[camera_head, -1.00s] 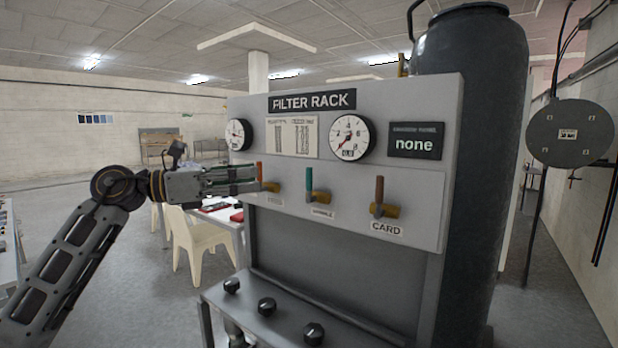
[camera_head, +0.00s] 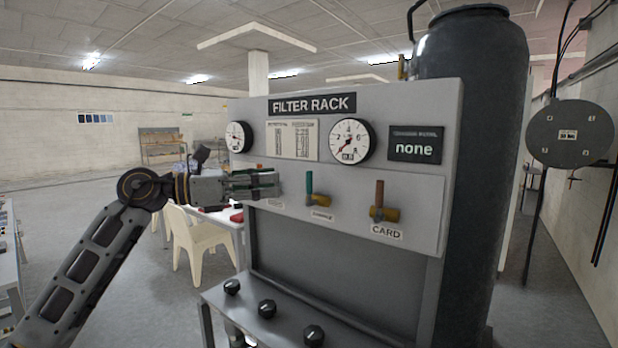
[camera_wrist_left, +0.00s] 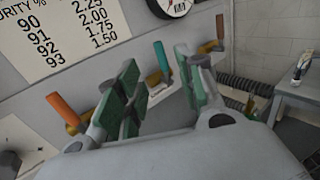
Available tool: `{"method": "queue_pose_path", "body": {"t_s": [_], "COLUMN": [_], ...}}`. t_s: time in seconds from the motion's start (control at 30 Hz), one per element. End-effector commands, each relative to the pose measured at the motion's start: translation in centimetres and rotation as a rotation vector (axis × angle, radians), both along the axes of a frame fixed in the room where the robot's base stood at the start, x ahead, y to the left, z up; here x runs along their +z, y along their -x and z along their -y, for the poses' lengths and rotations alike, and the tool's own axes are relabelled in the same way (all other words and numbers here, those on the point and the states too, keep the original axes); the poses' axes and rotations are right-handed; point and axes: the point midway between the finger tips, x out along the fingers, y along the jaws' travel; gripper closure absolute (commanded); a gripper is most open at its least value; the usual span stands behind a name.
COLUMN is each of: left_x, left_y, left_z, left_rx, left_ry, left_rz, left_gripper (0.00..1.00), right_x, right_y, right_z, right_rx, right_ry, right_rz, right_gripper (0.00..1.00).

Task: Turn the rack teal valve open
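The teal valve (camera_head: 309,184) is the middle one on the filter rack's front panel. Its teal handle stands upright above a brass body, over a small label. My left gripper (camera_head: 276,184) is in front of the panel, just left of the teal valve, and hides most of the orange valve in the head view. In the left wrist view, the green-padded fingers (camera_wrist_left: 166,86) are spread apart. The teal handle (camera_wrist_left: 162,60) shows beyond and between them, with a visible gap on each side. My right gripper is not in view.
The brown-handled valve (camera_head: 380,198), labelled CARD, is right of the teal one. The orange valve (camera_wrist_left: 63,110) is at left in the wrist view. Gauges and a screen reading "none" (camera_head: 414,144) sit above. A ledge with black knobs (camera_head: 266,307) juts out below.

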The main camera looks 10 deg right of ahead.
Motion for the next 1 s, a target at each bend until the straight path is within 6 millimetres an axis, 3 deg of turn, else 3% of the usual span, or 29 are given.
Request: {"method": "queue_pose_path", "body": {"t_s": [0.33,0.7,1.0], "left_x": [0.2,0.2,0.1], "left_y": [-0.8,-1.6,-1.9], "left_z": [4.5,8.4,9.7], "left_rx": [-0.003,-0.001,0.0], "left_ry": [0.0,0.0,0.0], "left_rz": [-0.001,-0.002,-0.001], "left_gripper": [0.62,0.62,0.62], "right_x": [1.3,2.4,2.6], "right_y": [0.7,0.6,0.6], "right_z": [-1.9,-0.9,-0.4], "right_rx": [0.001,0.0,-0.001], "right_ry": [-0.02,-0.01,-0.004], "right_rz": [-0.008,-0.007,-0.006], "right_gripper": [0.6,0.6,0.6]}}
